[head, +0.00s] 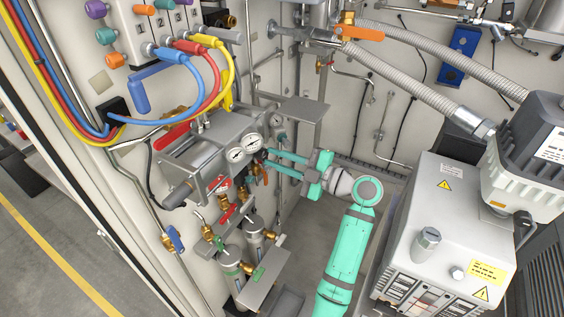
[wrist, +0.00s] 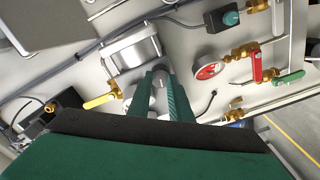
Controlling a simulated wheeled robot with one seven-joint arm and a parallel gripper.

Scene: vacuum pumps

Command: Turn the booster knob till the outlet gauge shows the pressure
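My gripper (head: 268,159) reaches left with its two teal fingers to the front of a grey metal unit (head: 192,150). Two white dial gauges, a left one (head: 236,154) and a right one (head: 253,142), sit on this unit just left of the fingertips. Their needles are too small to read, and I cannot tell which is the outlet gauge. In the wrist view my fingers (wrist: 161,80) stand apart, either side of a grey round part (wrist: 158,92), which may be the booster knob. I cannot tell whether they press on it. The gauge faces do not show there.
Coloured hoses (head: 213,78) hang above the unit. A large grey pump (head: 450,215) stands right of my arm. Flexible metal hoses (head: 430,90) cross at the back.

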